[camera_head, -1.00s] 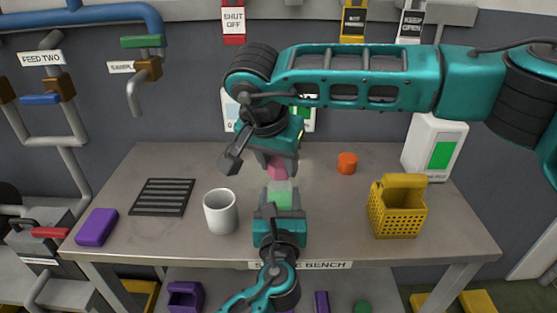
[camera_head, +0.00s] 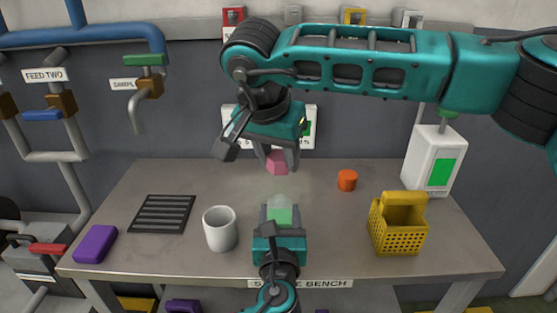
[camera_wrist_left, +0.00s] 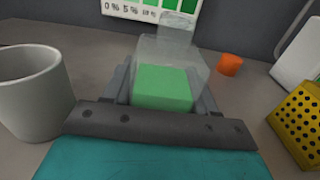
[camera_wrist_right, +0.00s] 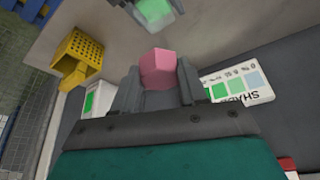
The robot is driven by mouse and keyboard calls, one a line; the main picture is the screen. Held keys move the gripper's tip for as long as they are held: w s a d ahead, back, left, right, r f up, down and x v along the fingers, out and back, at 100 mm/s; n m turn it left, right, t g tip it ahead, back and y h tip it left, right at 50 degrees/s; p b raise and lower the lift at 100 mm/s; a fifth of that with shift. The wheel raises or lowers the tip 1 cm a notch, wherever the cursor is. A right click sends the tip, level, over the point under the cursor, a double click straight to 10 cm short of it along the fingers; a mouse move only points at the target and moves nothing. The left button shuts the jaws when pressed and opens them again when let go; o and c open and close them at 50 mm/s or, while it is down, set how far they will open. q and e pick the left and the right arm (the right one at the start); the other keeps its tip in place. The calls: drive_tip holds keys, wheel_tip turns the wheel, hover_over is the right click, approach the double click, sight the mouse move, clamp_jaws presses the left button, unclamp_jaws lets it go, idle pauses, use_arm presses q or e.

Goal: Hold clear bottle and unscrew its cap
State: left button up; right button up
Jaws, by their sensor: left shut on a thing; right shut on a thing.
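The clear bottle (camera_head: 281,213) with green contents stands in the middle of the bench, between the fingers of my left gripper (camera_head: 280,216), which is shut on it. In the left wrist view the bottle (camera_wrist_left: 165,85) is upright and its neck shows no cap. My right gripper (camera_head: 277,162) is above the bottle, shut on the pink cap (camera_head: 277,163). The cap also shows between the fingers in the right wrist view (camera_wrist_right: 158,70), apart from the bottle (camera_wrist_right: 155,10).
A white mug (camera_head: 220,230) and a black rack (camera_head: 162,213) are left of the bottle, with a purple block (camera_head: 96,244) at the corner. An orange cap (camera_head: 347,180), yellow basket (camera_head: 399,230) and white dispenser (camera_head: 433,160) are right. Bench between them is free.

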use_arm(q)
drive_tip(key=o, duration=1.6)
drive_tip(key=shift+r, duration=0.1)
